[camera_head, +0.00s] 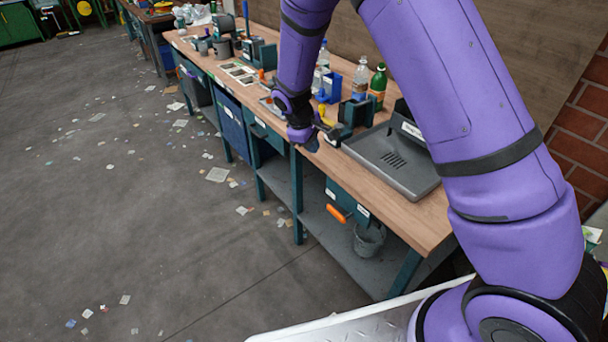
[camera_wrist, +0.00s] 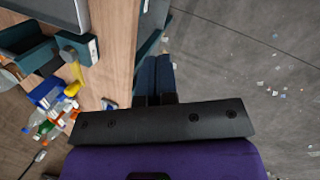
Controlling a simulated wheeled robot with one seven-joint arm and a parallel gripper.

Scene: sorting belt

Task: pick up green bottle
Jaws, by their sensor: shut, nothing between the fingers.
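The green bottle (camera_head: 378,84) stands upright toward the back of the workbench, right of a clear bottle (camera_head: 361,78). Its lower part is partly hidden behind a dark box-like item. My gripper (camera_head: 311,146) is at the bench's front edge, in front of the bottle and to its left, well apart from it. In the wrist view my gripper's two dark blue fingers (camera_wrist: 157,73) lie side by side, shut and empty, pointing over the bench edge and the floor. Small bottles and a bit of green show at that view's left, too small to tell apart.
The wooden workbench (camera_head: 425,212) holds a grey tray-like scale (camera_head: 385,165) right of my gripper, and blue bins (camera_head: 330,86) near the bottles. Tools and pots crowd its far left end. The littered floor is open at left.

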